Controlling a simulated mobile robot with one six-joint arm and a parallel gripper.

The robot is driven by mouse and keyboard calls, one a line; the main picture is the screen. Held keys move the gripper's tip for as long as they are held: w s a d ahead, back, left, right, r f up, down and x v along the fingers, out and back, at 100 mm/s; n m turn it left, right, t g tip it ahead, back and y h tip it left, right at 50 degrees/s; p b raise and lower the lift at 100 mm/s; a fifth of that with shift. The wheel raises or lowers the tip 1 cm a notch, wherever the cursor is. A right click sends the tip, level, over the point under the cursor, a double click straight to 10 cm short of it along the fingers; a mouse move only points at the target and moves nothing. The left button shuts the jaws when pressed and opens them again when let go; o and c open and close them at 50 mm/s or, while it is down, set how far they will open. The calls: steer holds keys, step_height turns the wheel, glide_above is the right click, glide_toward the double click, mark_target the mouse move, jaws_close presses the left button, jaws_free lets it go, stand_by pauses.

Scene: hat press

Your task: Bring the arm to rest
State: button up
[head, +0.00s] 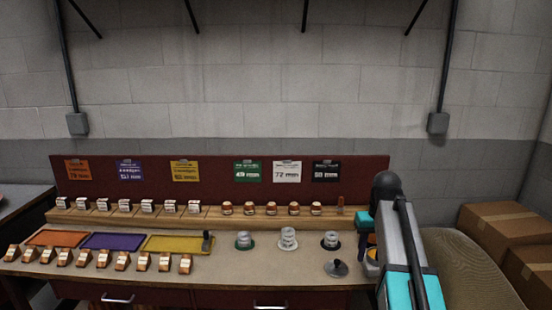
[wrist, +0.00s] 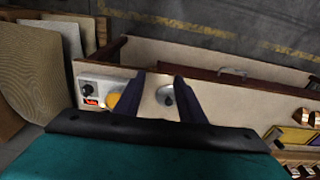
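My arm (head: 405,255), teal and grey, reaches over the right end of the workbench (head: 290,260) in the head view. My gripper's fingertips are not clear there. In the wrist view, my gripper (wrist: 160,78) has its two dark fingers apart with nothing held between them. The bench top shows beyond them. A grey round knobbed piece (wrist: 166,95) appears in the gap, clearly below the fingers. It also shows in the head view (head: 336,268), lying on the bench left of my arm.
A device with a red display (wrist: 91,101) and a yellow round part (wrist: 114,101) stands beside my arm, partly hidden. Orange (head: 58,238), purple (head: 112,241) and yellow (head: 180,244) trays lie left. Small stacks (head: 288,238) stand mid-bench. Cardboard boxes (head: 505,230) are at right.

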steer(key=s+a+f+g, duration=0.25)
steer(key=s+f, duration=0.25)
steer(key=f, duration=0.6)
steer(key=s+a+f+n+g, duration=0.1)
steer(key=s+a+f, duration=0.3)
steer(key=f, duration=0.7)
steer(key=s+a+f+g, duration=0.2)
steer(key=s+f, duration=0.4)
steer(key=f, duration=0.4)
steer(key=s+a+f, duration=0.1)
steer(key=s+f, duration=0.9)
steer(key=s, duration=0.3)
steer(key=s+a+f+m+g, duration=0.1)
steer(key=s+a+f, duration=0.1)
steer(key=s+f, duration=0.8)
steer(key=shift+s+a, duration=0.3)
steer(key=shift+s, duration=1.5)
